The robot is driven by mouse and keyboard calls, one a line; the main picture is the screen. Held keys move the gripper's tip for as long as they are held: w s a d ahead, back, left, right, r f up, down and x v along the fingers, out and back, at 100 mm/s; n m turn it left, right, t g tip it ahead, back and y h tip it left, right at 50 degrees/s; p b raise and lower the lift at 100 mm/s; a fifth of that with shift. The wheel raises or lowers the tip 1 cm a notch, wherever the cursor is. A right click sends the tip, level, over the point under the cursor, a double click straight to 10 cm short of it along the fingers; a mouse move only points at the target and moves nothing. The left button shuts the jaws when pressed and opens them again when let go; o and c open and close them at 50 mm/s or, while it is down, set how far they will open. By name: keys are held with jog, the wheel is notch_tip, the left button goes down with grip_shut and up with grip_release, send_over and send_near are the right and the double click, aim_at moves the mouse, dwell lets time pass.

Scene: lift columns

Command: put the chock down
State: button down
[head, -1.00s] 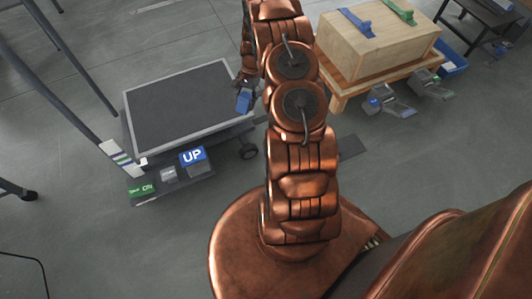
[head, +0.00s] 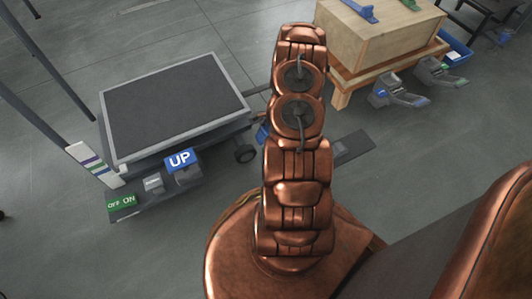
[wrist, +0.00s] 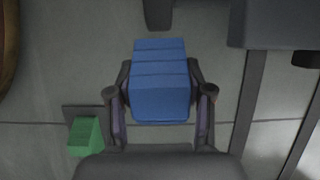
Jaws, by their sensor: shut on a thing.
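The chock is a blue ridged block (wrist: 160,82) held between the two fingers of my gripper (wrist: 161,95) in the wrist view. The fingers press on its left and right sides. In the head view my arm hides the gripper, and only a bit of blue (head: 262,132) shows beside the arm, near the platform's wheel. The grey floor shows below the chock in the wrist view; I cannot tell the gap between them.
A green block (wrist: 84,137) sits left of my gripper. A dark-topped lift platform (head: 172,103) with a caster wheel (head: 245,154) and an UP pedal (head: 181,160) stands left. A wooden crate (head: 378,42) on a stand is at upper right. A dark plate (head: 352,148) lies right of my arm.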

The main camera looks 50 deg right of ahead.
jog(key=shift+f+b, duration=1.95)
jog(key=shift+f, duration=3.2)
jog(key=shift+f, duration=0.15)
jog(key=shift+c, duration=2.2)
grip_release()
jog(key=p+v, duration=0.5)
jog(key=v, duration=0.7)
jog(key=shift+s, duration=0.15)
